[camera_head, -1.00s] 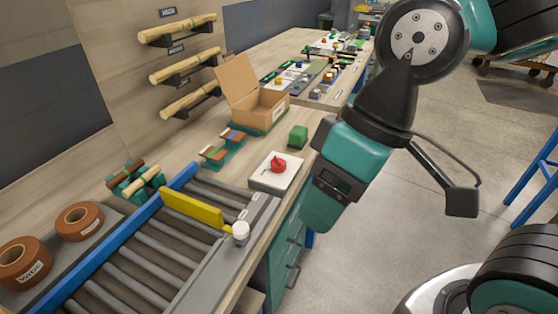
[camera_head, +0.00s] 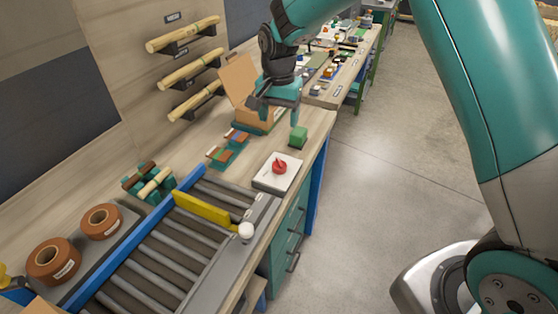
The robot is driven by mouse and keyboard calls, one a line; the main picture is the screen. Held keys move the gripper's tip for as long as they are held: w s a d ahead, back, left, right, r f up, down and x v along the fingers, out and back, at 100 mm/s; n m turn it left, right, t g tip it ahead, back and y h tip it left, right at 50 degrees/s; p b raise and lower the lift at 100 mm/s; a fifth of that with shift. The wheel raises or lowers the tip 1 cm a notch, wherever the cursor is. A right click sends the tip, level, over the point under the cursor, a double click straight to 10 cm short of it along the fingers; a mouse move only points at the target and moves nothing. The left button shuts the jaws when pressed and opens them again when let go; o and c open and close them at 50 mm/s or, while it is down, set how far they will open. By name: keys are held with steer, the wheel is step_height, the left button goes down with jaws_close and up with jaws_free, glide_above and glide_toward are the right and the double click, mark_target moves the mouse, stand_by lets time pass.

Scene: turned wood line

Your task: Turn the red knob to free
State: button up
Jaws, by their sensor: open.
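The red knob (camera_head: 279,167) stands on a white plate on a low box (camera_head: 270,182) near the bench's front edge, right of the roller conveyor. Its pointer and any markings are too small to read. My gripper (camera_head: 276,112) is above the bench, behind the knob and in front of the cardboard box. It is open, empty and clear of the knob.
A green block (camera_head: 298,136) sits behind the knob box. The roller conveyor (camera_head: 165,255) has a yellow bar (camera_head: 203,209) and a white knob (camera_head: 246,231). An open cardboard box (camera_head: 240,85) is partly hidden by my gripper. Bare bench lies left of the knob box.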

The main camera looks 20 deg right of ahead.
mark_target(279, 162)
step_height(279, 162, down, 16)
steer(key=p, duration=0.3)
steer(key=shift+f+p, duration=0.1)
steer(key=shift+p, duration=0.25)
steer(key=c, duration=0.9)
